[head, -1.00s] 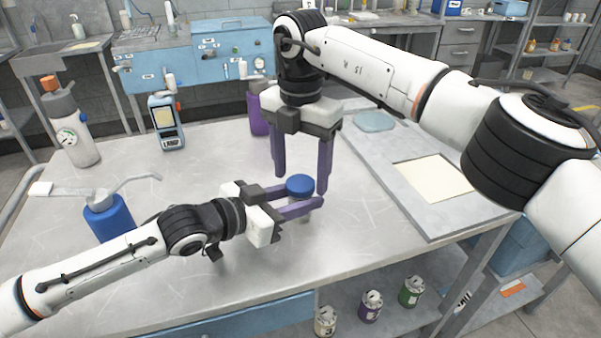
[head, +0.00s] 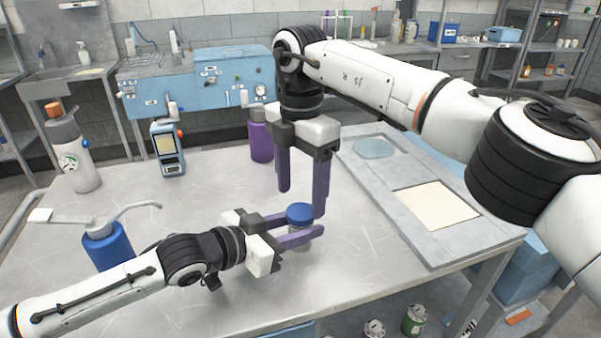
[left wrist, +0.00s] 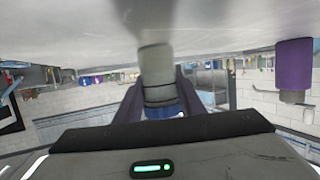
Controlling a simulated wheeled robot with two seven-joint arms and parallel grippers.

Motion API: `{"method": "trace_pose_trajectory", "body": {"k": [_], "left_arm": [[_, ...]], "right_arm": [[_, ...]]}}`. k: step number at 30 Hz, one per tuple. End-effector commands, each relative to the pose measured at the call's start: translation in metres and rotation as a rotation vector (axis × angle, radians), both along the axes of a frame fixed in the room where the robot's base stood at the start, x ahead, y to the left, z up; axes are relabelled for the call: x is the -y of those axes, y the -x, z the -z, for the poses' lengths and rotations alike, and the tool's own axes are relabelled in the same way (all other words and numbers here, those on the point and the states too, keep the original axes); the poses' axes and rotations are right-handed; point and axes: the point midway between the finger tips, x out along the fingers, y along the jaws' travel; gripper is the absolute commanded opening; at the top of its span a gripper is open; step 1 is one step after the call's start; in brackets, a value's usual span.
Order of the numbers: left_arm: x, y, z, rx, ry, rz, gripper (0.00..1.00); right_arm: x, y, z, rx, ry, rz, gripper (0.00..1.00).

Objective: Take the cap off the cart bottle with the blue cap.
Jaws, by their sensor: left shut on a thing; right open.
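The bottle with the blue cap (head: 299,213) stands upright on the metal table. Its cap is still on top. My left gripper (head: 302,236) comes from the left and is shut on the bottle's body, just below the cap. In the left wrist view, which is upside down, the grey bottle (left wrist: 156,62) stands between the fingers, with the blue cap (left wrist: 160,112) partly hidden behind the gripper housing. My right gripper (head: 302,203) points down from above, open. Its fingers are on either side of the cap, with no clear contact visible.
A blue pump bottle (head: 107,246), a white bottle with a gauge (head: 78,165), a handheld device (head: 167,148) and a purple bottle (head: 260,138) stand on the table. A grey panel with a cream pad (head: 437,204) lies at the right. The table front is mostly clear.

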Motion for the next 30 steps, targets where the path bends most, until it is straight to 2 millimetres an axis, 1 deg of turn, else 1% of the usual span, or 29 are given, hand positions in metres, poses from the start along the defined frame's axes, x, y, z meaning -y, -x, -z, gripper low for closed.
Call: {"method": "trace_pose_trajectory", "body": {"k": [1,6,10,17,18,20,21,25,26,30], "left_arm": [[0.0,0.0,0.0,-0.001,-0.001,0.0,0.0],[0.0,0.0,0.0,-0.001,-0.001,0.0,0.0],[0.0,0.0,0.0,-0.001,-0.001,0.0,0.0],[0.0,0.0,0.0,-0.001,-0.001,0.0,0.0],[0.0,0.0,0.0,-0.001,-0.001,0.0,0.0],[0.0,0.0,0.0,-0.001,-0.001,0.0,0.0],[0.0,0.0,0.0,-0.001,-0.001,0.0,0.0],[0.0,0.0,0.0,-0.001,-0.001,0.0,0.0],[0.0,0.0,0.0,-0.001,-0.001,0.0,0.0],[0.0,0.0,0.0,-0.001,-0.001,0.0,0.0]], "right_arm": [[0.0,0.0,0.009,-0.001,0.0,-0.001,0.65],[0.0,0.0,0.026,0.001,0.001,0.0,0.65],[0.0,0.0,0.032,0.001,0.001,0.0,0.65],[0.0,0.0,0.033,0.001,0.0,0.0,0.65],[0.0,0.0,0.033,0.001,0.0,0.0,0.62],[0.0,0.0,0.033,0.001,0.0,0.0,0.52],[0.0,0.0,0.033,0.001,0.0,0.0,0.45],[0.0,0.0,0.032,0.001,0.0,-0.001,0.23],[0.0,0.0,0.032,0.001,0.0,-0.001,0.2],[0.0,0.0,0.032,0.001,0.0,-0.017,0.2]]}}
